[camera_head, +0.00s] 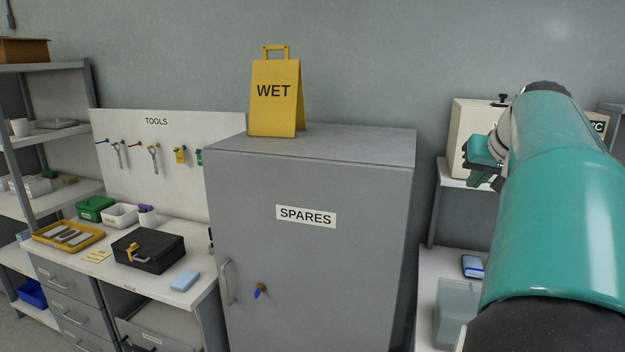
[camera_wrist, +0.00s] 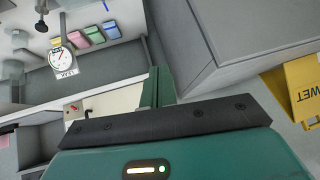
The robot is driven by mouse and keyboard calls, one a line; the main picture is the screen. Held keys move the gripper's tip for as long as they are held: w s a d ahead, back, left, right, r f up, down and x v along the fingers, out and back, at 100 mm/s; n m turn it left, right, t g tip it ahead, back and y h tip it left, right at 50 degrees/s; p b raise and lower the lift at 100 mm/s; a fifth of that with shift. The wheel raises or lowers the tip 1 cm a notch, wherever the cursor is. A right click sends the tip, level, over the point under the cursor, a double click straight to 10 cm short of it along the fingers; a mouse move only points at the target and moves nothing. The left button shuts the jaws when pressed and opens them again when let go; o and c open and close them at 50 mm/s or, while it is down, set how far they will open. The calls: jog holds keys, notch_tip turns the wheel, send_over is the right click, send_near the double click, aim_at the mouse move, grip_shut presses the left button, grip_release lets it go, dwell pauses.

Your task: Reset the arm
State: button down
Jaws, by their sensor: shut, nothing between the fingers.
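My teal arm rises at the right of the head view, in front of the shelving there. My gripper (camera_head: 484,162) shows at the far side of the arm, partly hidden by it, in mid-air to the right of the grey SPARES cabinet (camera_head: 310,250). In the wrist view my gripper (camera_wrist: 158,88) has its teal fingers together with nothing between them. The cabinet shows there too, tilted at the upper right, and the fingers are apart from it. The cabinet door is closed, with a blue-headed key (camera_head: 261,290) at its lock.
A yellow WET sign (camera_head: 275,95) stands on the cabinet. The workbench (camera_head: 205,290) at left holds a black box (camera_head: 148,248), a yellow tray (camera_head: 68,236) and a blue block (camera_head: 185,280). A tool board (camera_head: 170,190) stands behind. Right shelving holds a cream machine (camera_head: 468,130).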

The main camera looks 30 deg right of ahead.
jog(key=w+a+f+n+y, duration=0.1)
jog(key=a+f, duration=0.2)
jog(key=a, duration=0.6)
jog(key=w+a+f+n+y, duration=0.15)
jog(key=a+f, duration=0.25)
jog(key=a, duration=0.5)
jog(key=w+a+f+n+y, duration=0.1)
jog(key=w+a+f+n, duration=0.15)
jog(key=a, duration=0.75)
jog(key=s+a+f+n, duration=0.1)
jog(key=s+a+f, duration=0.3)
jog(key=a+f, duration=0.2)
jog(key=s+a+f+n+g, duration=0.1)
jog(key=s+a+f, duration=0.4)
jog(key=a, duration=0.5)
notch_tip(320, 180, down, 3)
jog(key=shift+s+r+n+g+y, duration=0.25)
jog(key=shift+n+g+y, duration=0.1)
jog(key=shift+n, duration=0.35)
jog(key=shift+d, duration=0.1)
